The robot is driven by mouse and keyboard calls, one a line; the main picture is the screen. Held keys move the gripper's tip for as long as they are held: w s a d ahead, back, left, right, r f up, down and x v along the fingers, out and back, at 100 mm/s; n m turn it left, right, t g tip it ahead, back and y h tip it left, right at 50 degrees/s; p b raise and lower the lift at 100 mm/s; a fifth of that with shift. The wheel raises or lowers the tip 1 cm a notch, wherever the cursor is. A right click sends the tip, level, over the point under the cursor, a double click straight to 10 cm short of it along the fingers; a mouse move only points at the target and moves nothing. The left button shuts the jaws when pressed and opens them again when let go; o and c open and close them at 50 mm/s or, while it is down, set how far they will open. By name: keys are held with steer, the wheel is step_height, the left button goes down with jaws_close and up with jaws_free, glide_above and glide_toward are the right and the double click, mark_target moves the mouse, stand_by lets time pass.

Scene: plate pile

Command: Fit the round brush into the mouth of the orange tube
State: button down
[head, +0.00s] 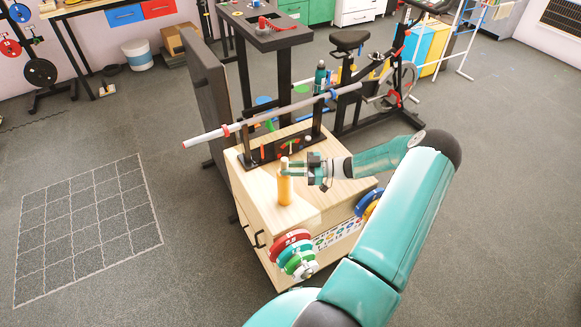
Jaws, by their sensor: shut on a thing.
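The orange tube (285,189) stands upright on the light wooden cabinet top (308,211). A small pale piece, which looks like the round brush (284,162), shows right above the tube, in line with it. My gripper (289,169) reaches in from the right at the height of the tube's top, with its fingers shut on this piece. The fingers hide the tube's mouth. I cannot tell whether the brush's lower end is inside the mouth or just above it.
A black rack (262,153) with small coloured parts stands behind the tube. A long grey bar (250,122) crosses above it. Coloured weight discs (293,252) hang on the cabinet's front. The cabinet top left of the tube is clear.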

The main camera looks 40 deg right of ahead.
steer(key=c, duration=1.2)
jaws_free()
steer(key=shift+o, duration=0.2)
steer(key=shift+d, duration=0.1)
steer(key=v, duration=1.3)
steer(key=shift+s+d, duration=0.2)
steer(key=shift+d, duration=0.05)
steer(key=shift+d, duration=0.1)
